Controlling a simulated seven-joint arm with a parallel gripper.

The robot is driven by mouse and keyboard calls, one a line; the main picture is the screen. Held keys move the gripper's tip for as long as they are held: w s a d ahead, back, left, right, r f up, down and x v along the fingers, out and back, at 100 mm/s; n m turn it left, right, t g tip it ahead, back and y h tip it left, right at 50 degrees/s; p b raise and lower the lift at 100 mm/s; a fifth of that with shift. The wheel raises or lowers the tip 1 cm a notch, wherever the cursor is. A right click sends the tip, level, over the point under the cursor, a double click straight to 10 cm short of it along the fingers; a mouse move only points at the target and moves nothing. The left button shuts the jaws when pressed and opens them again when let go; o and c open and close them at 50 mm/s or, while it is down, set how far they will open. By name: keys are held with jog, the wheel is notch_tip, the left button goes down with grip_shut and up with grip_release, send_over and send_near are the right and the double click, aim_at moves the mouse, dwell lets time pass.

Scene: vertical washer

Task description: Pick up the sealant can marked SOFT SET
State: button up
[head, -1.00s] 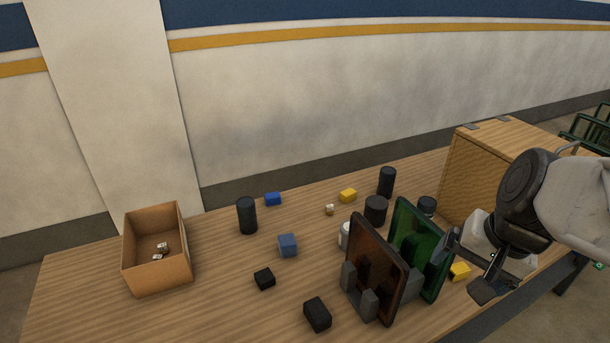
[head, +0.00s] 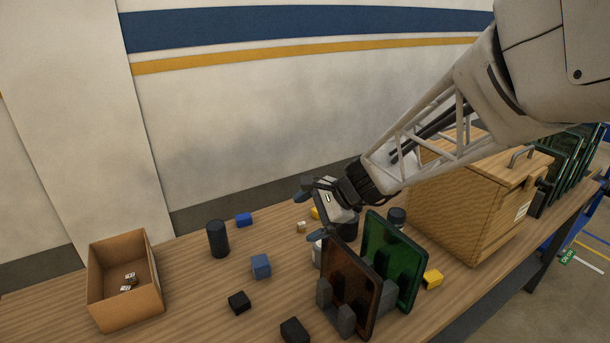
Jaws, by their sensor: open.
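No SOFT SET marking is readable on any can in the head view. A dark can (head: 218,239) stands upright left of the middle of the table. Another dark can (head: 397,217) stands behind the green panel. A further dark can (head: 346,227) is partly hidden below my gripper, and a white can (head: 317,252) is partly hidden behind the brown panel. My gripper (head: 304,190) is open, with nothing seen between its fingers. It is above the table's back middle, over the cans there, and apart from the dark can on the left.
Brown (head: 350,285) and green (head: 393,262) panels stand upright in a grey rack at the front. A cardboard box (head: 125,311) stands at left, a lidded wooden box (head: 455,215) at right. Small blue (head: 261,266), black (head: 239,301) and yellow (head: 433,279) blocks lie about.

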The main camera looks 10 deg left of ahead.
jog(key=w+a+f+m+y, duration=0.1)
jog(key=w+a+f+m, duration=0.15)
jog(key=a, duration=0.35)
jog(key=w+a+f+m+y, duration=0.1)
jog(key=w+a+f+m, duration=0.15)
jog(key=a, duration=0.35)
jog(key=m+y, duration=0.2)
jog(key=m, duration=0.2)
send_near(219, 226)
jog(key=a, duration=0.1)
jog(key=a+f, duration=0.1)
jog(key=a, duration=0.1)
jog(key=shift+s+a+f+t, duration=0.15)
jog(key=shift+a+f+t, duration=0.05)
jog(key=shift+f+t, duration=0.2)
jog(key=shift+a, duration=0.1)
jog(key=shift+x, duration=1.2)
jog(key=shift+x, duration=2.55)
jog(key=shift+r, duration=0.1)
grip_shut()
